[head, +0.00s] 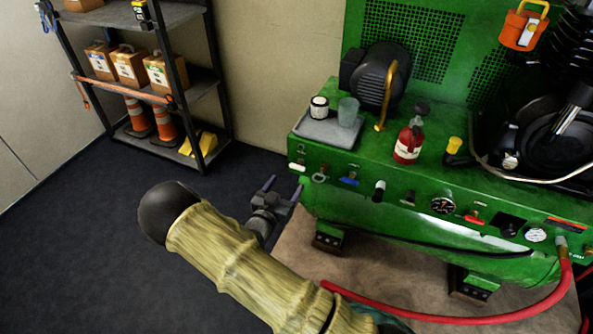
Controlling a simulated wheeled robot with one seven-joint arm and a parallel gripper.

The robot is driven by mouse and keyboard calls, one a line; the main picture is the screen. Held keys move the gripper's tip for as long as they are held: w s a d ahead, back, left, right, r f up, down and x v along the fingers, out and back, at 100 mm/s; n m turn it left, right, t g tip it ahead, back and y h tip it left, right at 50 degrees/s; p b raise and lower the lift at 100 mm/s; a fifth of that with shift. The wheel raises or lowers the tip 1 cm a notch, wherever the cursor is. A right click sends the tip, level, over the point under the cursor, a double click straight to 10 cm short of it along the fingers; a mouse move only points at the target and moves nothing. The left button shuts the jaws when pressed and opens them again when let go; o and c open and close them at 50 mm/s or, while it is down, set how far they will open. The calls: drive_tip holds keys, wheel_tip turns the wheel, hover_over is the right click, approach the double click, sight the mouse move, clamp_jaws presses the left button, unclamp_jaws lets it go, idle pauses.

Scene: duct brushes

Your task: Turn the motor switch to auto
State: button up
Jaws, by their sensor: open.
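The green machine (330,196) has a row of controls along its front panel. From the left these include a white knob (297,166), a dark, reddish lever (319,178), a blue-handled switch (349,179), a black and white knob (379,190) and a red switch (474,218). Labels are too small to read, so I cannot tell which is the motor switch or its setting. My gripper (285,187) is open and empty, just below and left of the panel's left end. I cannot tell whether a fingertip touches the machine.
A grey tray (312,128) with two small containers, a black motor (377,77) and a red bottle (408,143) sit on top of the machine. A red hose (470,319) curves below at right. A shelf rack (214,85) stands at back left. Dark floor between is clear.

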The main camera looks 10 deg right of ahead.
sight(296, 168)
drive_tip(key=x, duration=0.8)
drive_tip(key=shift+b, duration=0.3)
drive_tip(key=shift+c, duration=0.4)
drive_tip(key=c, duration=0.9)
